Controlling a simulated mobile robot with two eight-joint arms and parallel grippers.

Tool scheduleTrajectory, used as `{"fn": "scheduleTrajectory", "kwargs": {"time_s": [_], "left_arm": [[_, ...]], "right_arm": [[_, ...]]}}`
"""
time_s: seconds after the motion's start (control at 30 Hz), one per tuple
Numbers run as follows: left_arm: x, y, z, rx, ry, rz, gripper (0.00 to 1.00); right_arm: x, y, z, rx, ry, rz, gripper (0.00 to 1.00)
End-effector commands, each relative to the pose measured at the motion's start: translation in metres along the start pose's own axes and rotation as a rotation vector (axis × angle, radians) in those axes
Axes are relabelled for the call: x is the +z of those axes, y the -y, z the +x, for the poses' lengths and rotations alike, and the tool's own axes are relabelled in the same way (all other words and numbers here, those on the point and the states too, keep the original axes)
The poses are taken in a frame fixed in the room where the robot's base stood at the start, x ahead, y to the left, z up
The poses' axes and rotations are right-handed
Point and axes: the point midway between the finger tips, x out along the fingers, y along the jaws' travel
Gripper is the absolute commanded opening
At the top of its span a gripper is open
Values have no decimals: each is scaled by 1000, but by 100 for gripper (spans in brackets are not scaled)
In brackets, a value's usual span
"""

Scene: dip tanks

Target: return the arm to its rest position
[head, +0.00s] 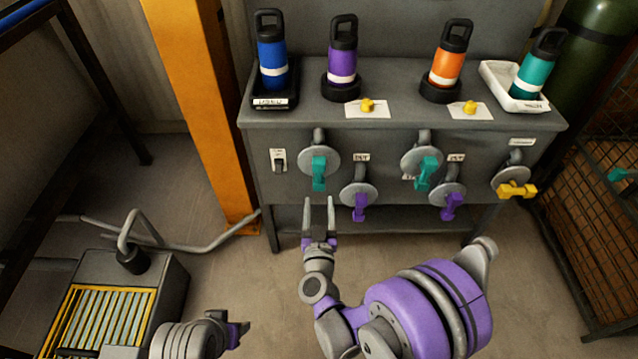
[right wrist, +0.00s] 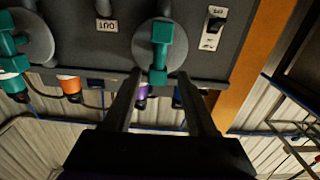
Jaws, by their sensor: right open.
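My right arm (head: 425,310) reaches in from the lower right of the head view. Its gripper (head: 320,202) is open and empty, with its two fingers pointing at the front of the grey bench (head: 400,112). The fingertips are just below the left teal valve handle (head: 318,173); I see nothing between them. In the right wrist view, which shows the bench upside down, the same teal handle (right wrist: 161,50) is ahead of the open fingers (right wrist: 158,80). My left gripper (head: 238,331) is at the bottom left of the head view; its jaws are unclear.
Blue (head: 271,63), purple (head: 343,50), orange (head: 448,65) and teal (head: 532,75) bottles stand on the bench. Teal, purple (head: 360,205) and yellow (head: 517,190) handles jut from its front. An orange post (head: 200,95) and yellow-framed grate (head: 103,318) are left.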

Motion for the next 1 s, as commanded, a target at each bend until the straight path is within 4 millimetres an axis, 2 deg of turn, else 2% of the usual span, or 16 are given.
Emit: {"fn": "scheduleTrajectory", "kwargs": {"time_s": [0.27,0.43,0.57,0.77,1.0], "left_arm": [[0,0,0,0,0,0,54],[0,0,0,0,0,0,54],[0,0,0,0,0,0,54],[0,0,0,0,0,0,54],[0,0,0,0,0,0,54]], "right_arm": [[-6,-1,0,-16,3,0,57],[-33,-4,-3,-127,48,4,57],[-51,-12,-19,-241,152,3,57],[-51,-39,-70,-336,404,-3,57],[-25,-97,-163,-281,779,-3,57]]}}
